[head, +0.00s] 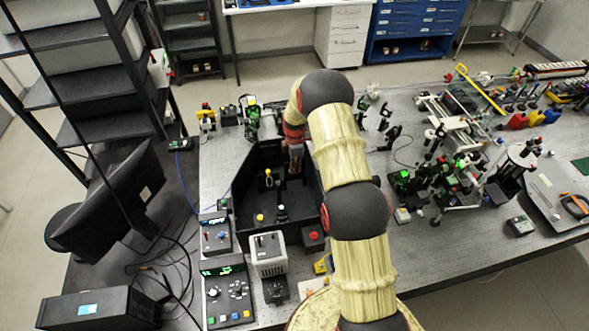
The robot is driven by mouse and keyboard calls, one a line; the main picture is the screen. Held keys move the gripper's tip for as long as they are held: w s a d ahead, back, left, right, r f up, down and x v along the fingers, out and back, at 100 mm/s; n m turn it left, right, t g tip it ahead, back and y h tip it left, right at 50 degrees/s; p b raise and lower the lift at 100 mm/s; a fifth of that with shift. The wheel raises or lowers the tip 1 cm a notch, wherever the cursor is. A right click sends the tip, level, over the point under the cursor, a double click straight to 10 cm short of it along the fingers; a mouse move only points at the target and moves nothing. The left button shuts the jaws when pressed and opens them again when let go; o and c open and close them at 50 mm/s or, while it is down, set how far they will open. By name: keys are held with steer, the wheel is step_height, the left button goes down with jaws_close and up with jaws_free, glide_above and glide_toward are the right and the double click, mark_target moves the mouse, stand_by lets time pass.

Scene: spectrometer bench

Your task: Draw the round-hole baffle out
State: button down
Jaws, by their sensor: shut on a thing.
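My gripper (295,166) reaches down into the open black box (240,200) on the optical bench, near the box's back right corner. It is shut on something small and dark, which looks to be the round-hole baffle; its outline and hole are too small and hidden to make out. Inside the box, to the left of and nearer than my gripper, stand a small mount with a pale ring (268,178), a yellow-topped part (260,217) and a dark post with a light top (282,211).
Control boxes (228,290) and a white-grey unit (268,254) stand in front of the box. A monitor (115,195) is at the left. Optics mounts (405,180) crowd the bench to the right. The box walls stand close around my gripper.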

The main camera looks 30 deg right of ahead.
steer(key=shift+r, duration=1.45)
steer(key=shift+r, duration=0.2)
stand_by(0.6)
steer(key=shift+r, duration=0.4)
